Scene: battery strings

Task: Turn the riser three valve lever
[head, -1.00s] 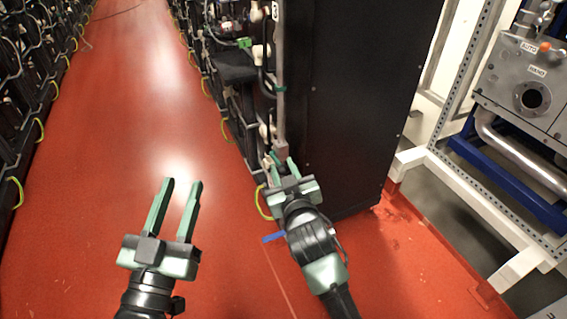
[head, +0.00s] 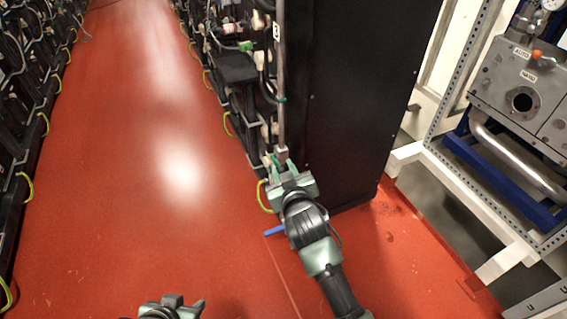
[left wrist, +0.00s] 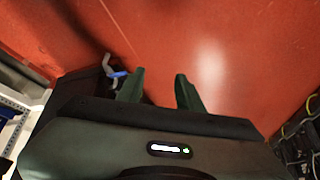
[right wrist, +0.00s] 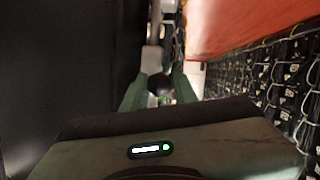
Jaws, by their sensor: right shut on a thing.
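My right gripper (head: 282,163) is at the foot of a grey vertical riser pipe (head: 281,122), beside the black cabinet's front corner. In the right wrist view its fingers are on either side of a dark rounded thing (right wrist: 158,84), and it is shut on this. I cannot tell for sure that it is the valve lever; the fingers hide part of it. A blue bar (head: 275,231) shows low by the floor, left of my right wrist; it also shows in the left wrist view (left wrist: 118,74). My left gripper (left wrist: 158,85) is open and empty above the red floor.
A tall black cabinet (head: 355,100) stands right of my right gripper. Racks with cables and yellow loops line both sides of the aisle. A white frame (head: 445,190) with a grey valve box (head: 520,85) stands at the right. The red floor (head: 130,170) is clear.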

